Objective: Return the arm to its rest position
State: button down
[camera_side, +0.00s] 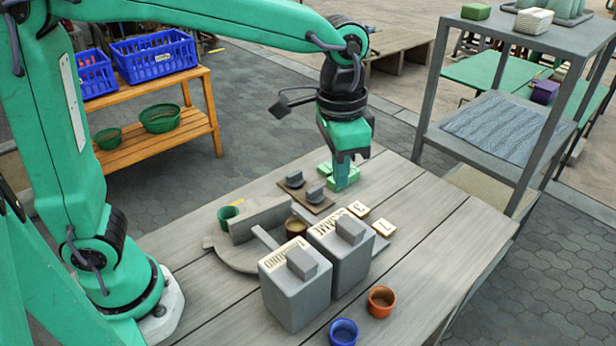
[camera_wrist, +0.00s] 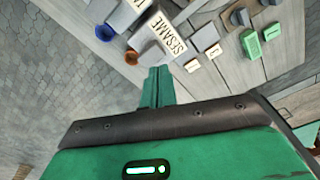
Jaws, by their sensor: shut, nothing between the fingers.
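My gripper (camera_side: 342,184) is at the far side of the grey plank table, pointing down with its green fingers together and empty. In the side view it is in front of pale green blocks and partly hides them. In the wrist view my gripper (camera_wrist: 157,70) shows as a narrow closed pair of fingers, with the table spread out beyond it. My arm reaches out from its base at the left, across the back of the table. I cannot tell the exact height of the fingertips above the table.
Two grey lettered canisters (camera_side: 340,255) stand mid-table, with a blue cup (camera_side: 343,332) and an orange cup (camera_side: 381,301) in front. Cream tiles (camera_side: 383,227), a board of grey knobbed pieces (camera_side: 316,203) and pale green blocks (camera_wrist: 250,43) lie nearby. A grey shelf (camera_side: 478,112) stands at right.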

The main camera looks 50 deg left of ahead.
jog(key=s+a+n+t, duration=0.5)
jog(key=s+a, duration=0.7)
jog(key=a, duration=0.5)
jog(key=shift+s+r, duration=0.2)
